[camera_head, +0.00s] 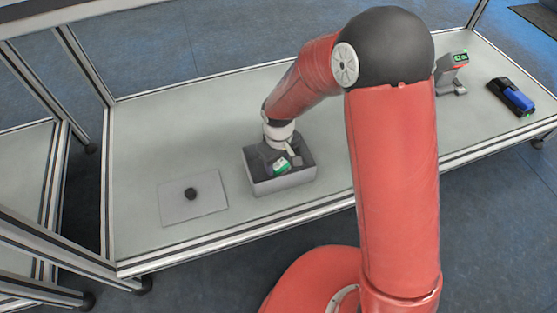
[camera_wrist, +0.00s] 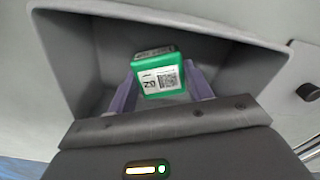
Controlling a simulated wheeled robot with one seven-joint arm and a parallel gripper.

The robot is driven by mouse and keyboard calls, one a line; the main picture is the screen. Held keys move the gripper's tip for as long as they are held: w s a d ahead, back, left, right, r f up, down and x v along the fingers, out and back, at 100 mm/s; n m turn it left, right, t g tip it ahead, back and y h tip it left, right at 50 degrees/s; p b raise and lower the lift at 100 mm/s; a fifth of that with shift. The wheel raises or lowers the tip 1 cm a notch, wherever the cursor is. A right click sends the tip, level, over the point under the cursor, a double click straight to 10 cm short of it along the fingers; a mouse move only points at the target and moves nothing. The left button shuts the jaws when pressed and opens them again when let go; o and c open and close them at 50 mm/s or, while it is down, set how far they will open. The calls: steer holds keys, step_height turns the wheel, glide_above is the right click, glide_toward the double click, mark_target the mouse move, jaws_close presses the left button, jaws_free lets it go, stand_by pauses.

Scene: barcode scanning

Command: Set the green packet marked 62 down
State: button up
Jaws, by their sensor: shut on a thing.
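The green packet (camera_wrist: 155,72) has a white label with a square code and digits that I cannot read surely. It sits between the two purple fingers of my gripper (camera_wrist: 160,90), which is shut on it. In the head view the packet (camera_head: 281,167) shows inside the grey open box (camera_head: 285,187), at the end of my arm. The box walls (camera_wrist: 95,50) surround the packet in the wrist view. I cannot tell whether the packet touches the box floor. A darker thing lies just behind the packet in the wrist view.
The box stands on a long pale table (camera_head: 140,130). Left of it lies a grey plate (camera_head: 210,205) with a small black round thing (camera_head: 190,193). At the right are a grey stand with a green light (camera_head: 452,75) and a blue and black device (camera_head: 512,96). Bare table lies between.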

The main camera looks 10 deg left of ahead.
mark_target(279, 163)
steer(key=shift+f+b, duration=0.35)
steer(key=shift+f, duration=0.25)
steer(key=o, duration=1.2)
steer(key=shift+c, duration=0.2)
steer(key=shift+r, duration=0.1)
step_height(279, 163, up, 8)
steer(key=shift+f+p, duration=0.15)
steer(key=shift+p, duration=0.8)
